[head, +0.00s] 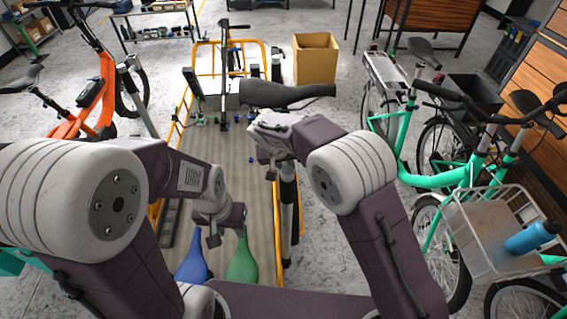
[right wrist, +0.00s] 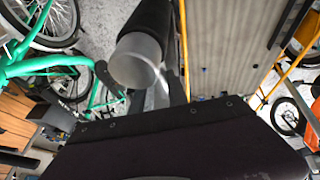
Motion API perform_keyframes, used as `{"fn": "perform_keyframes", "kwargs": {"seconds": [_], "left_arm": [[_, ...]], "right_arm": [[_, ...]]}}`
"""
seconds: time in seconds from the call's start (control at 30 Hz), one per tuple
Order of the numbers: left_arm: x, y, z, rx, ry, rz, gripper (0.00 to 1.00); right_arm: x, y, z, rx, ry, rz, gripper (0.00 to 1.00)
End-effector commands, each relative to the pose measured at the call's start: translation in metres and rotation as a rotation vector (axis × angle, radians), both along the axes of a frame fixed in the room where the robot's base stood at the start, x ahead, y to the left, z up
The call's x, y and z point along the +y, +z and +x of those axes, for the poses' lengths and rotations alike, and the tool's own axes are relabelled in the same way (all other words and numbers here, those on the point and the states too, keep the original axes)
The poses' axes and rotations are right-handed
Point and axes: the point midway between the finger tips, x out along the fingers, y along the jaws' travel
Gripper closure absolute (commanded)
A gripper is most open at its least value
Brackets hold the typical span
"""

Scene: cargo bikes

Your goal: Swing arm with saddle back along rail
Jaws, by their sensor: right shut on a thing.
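The black saddle (head: 270,93) shows in the head view, just beyond my right wrist, with its narrow end to the right. A black and grey post (head: 288,205) stands below it, partly hidden by my right arm. My right gripper (head: 271,168) is shut at this arm with the saddle; the contact itself is hidden. In the right wrist view a black tube with a grey end (right wrist: 138,60) is close to the camera. My left gripper (head: 222,228) hangs low over the ribbed platform, near a green flask-shaped thing (head: 243,260); its fingers are unclear.
The platform (head: 235,170) has yellow rails (head: 167,150). A blue flask-shaped thing (head: 192,258) stands by the green one. An orange bike (head: 90,105) is at left, green bikes (head: 440,180) at right, a cardboard box (head: 316,60) behind. Grey floor shows between.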

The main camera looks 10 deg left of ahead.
Motion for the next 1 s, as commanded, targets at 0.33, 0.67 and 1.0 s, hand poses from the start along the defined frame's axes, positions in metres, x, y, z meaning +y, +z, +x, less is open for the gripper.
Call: {"fn": "perform_keyframes", "kwargs": {"seconds": [0.33,0.67,1.0], "left_arm": [[0.0,0.0,0.0,0.0,0.0,0.0,0.64],[0.0,0.0,0.0,0.0,0.0,0.0,0.64],[0.0,0.001,0.0,0.0,0.0,0.0,0.64]], "right_arm": [[-0.002,-0.002,-0.001,0.006,-0.017,-0.001,1.0],[-0.002,-0.001,-0.001,0.004,-0.016,0.0,0.59],[0.001,0.014,-0.006,-0.001,-0.012,0.002,0.59]]}}
